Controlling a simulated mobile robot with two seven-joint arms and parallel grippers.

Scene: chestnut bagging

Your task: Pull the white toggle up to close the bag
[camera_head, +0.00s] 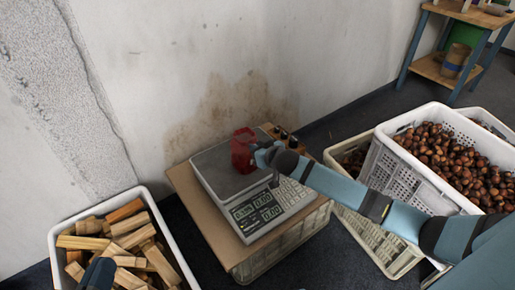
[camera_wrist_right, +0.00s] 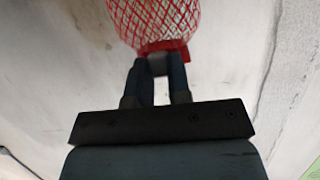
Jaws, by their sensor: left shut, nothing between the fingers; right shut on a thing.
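The red mesh bag (camera_head: 243,152) is upright over the weighing plate of the scale (camera_head: 220,165). It also shows in the right wrist view (camera_wrist_right: 155,18), with its red mesh gathered into a band near my fingertips. My right gripper (camera_head: 262,155) reaches in from the right beside the bag.
The scale stands on a cardboard-topped crate (camera_head: 205,222) against the stained wall. A white crate (camera_head: 178,262) of wood blocks is at the left. White crates of chestnuts (camera_head: 400,175) stand at the right. A wooden shelf (camera_head: 435,68) is at the back right.

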